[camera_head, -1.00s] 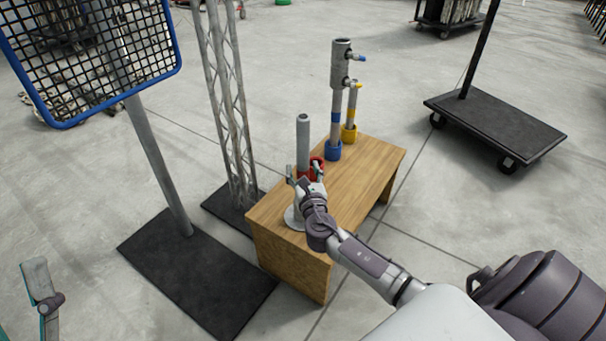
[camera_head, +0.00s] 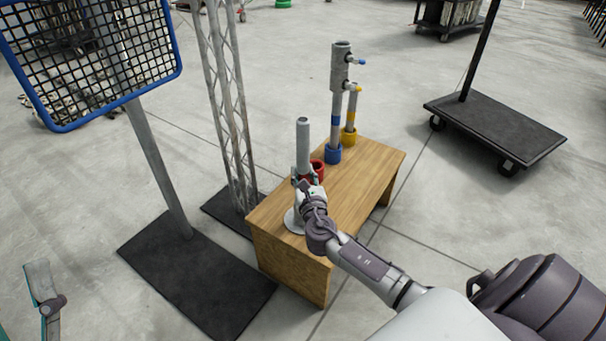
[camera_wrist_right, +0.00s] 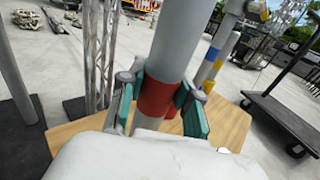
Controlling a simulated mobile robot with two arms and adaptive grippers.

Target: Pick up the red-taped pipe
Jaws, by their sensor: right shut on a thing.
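The red-taped pipe (camera_head: 303,140) is grey and stands upright above the near half of the wooden table. In the right wrist view its red tape band (camera_wrist_right: 157,98) lies between the green-padded fingers. My right gripper (camera_head: 307,181) is shut on the pipe at the tape, with a finger on each side. The pipe's lower end is mostly hidden by my gripper and wrist. A red cup (camera_head: 319,168) stands just behind the gripper. Part of my left gripper (camera_head: 42,286) shows at the lower left edge, far from the table, too little to tell its opening.
The wooden table (camera_head: 366,184) also holds a round grey base (camera_head: 291,221), a blue cup (camera_head: 333,155) and a yellow cup (camera_head: 349,138) with pipes standing in them. A lattice truss (camera_head: 233,120) and a blue-framed mesh (camera_head: 95,60) on a pole stand left. A black cart (camera_head: 495,125) stands right.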

